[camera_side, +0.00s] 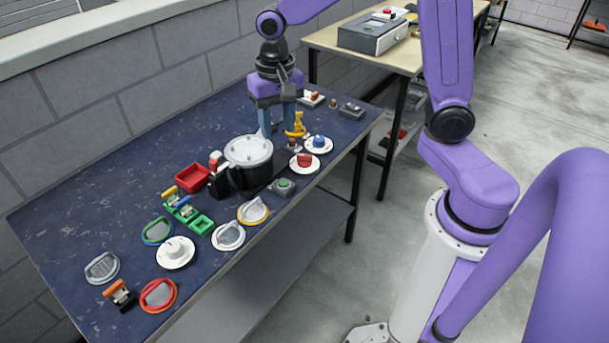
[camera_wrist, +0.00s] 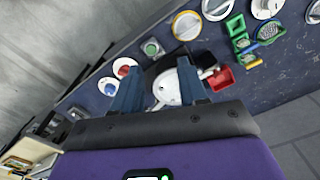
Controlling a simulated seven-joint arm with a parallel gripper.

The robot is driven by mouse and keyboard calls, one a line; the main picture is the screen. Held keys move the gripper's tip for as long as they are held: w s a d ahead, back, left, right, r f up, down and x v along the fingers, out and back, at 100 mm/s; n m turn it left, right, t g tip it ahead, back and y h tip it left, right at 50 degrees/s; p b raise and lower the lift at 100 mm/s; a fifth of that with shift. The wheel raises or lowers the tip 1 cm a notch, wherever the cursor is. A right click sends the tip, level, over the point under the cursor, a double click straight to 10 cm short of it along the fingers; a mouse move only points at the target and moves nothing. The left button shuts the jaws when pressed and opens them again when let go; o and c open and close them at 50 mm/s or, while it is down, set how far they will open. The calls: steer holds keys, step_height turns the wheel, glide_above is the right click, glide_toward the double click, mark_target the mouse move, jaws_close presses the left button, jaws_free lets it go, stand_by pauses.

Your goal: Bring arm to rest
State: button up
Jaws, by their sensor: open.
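My gripper (camera_side: 277,122) hangs over the back part of the dark blue table (camera_side: 60,215), fingers pointing down, just behind the black pot with a white lid (camera_side: 248,150). In the wrist view my gripper (camera_wrist: 160,85) shows its two blue fingers spread apart with nothing between them that it holds. The white lid (camera_wrist: 168,90) shows beyond and partly behind the fingers. A small yellow figure (camera_side: 298,125) stands close to the right of the fingers in the side view; I cannot tell whether they touch.
Near the pot are a red bin (camera_side: 193,177), a green tray (camera_side: 198,222), a blue knob on a white plate (camera_side: 319,143) and a red knob on a white plate (camera_side: 304,161). Several round dials lie at the front left. A brick wall (camera_side: 130,75) runs behind the table.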

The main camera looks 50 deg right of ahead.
steer(key=s+d+n, duration=0.1)
steer(key=s+n, duration=1.6)
steer(key=s, duration=0.6)
steer(key=shift+s+d+r+n, duration=0.15)
steer(key=shift+d+r+n, duration=0.05)
steer(key=shift+d+n, duration=0.15)
steer(key=shift+c, duration=0.2)
